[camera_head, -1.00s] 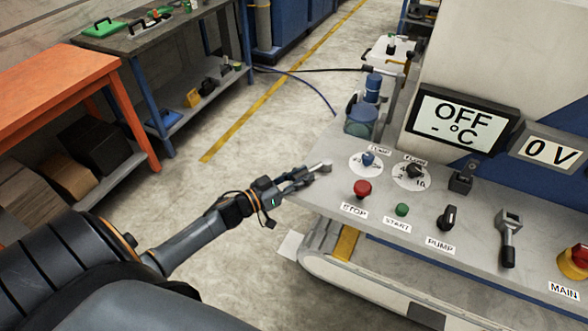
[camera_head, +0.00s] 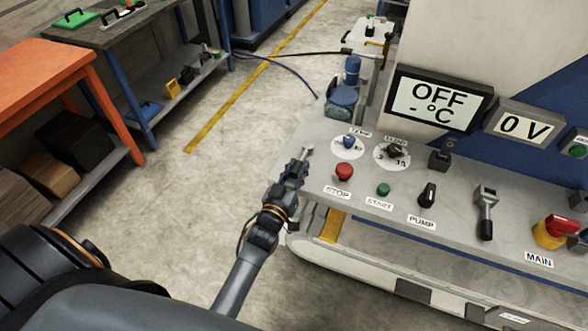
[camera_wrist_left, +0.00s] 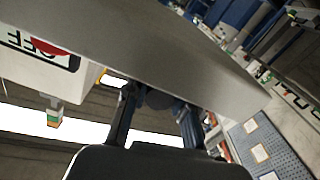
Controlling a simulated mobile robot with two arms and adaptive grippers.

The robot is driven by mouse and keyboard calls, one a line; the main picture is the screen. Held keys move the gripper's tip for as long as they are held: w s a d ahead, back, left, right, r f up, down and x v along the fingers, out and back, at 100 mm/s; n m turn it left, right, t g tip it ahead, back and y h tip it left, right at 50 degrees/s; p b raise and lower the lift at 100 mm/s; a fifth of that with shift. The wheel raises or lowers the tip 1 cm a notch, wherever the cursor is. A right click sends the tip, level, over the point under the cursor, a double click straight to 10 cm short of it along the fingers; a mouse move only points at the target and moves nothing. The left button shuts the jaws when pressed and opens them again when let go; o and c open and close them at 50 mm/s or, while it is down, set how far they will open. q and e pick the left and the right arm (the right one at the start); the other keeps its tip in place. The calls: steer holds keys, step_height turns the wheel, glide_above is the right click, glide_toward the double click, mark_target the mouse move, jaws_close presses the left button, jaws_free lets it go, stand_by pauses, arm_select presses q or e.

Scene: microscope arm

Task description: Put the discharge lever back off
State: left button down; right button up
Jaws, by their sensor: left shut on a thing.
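My left gripper (camera_head: 294,172) reaches to the left edge of the grey console (camera_head: 375,185) and is shut. A short lever with a pale metal tip (camera_head: 307,149) shows just beyond its fingers; I take it as the discharge lever, though no label for it is readable. In the left wrist view my left gripper (camera_wrist_left: 157,112) has its fingers around a dark rounded part (camera_wrist_left: 158,98) below the grey slab edge. The fingers hide most of the lever. My right gripper is not in view.
The console holds a red STOP button (camera_head: 344,172), a green START button (camera_head: 383,190), a PUMP switch (camera_head: 427,195), another lever (camera_head: 486,213) and a MAIN switch (camera_head: 555,231). A display (camera_head: 438,99) reads OFF. An orange table (camera_head: 40,85) stands left; the floor between is clear.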

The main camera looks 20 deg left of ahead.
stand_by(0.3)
arm_select(q)
steer(key=c, duration=1.1)
jaws_free()
steer(key=s, duration=1.2)
steer(key=shift+d, duration=0.4)
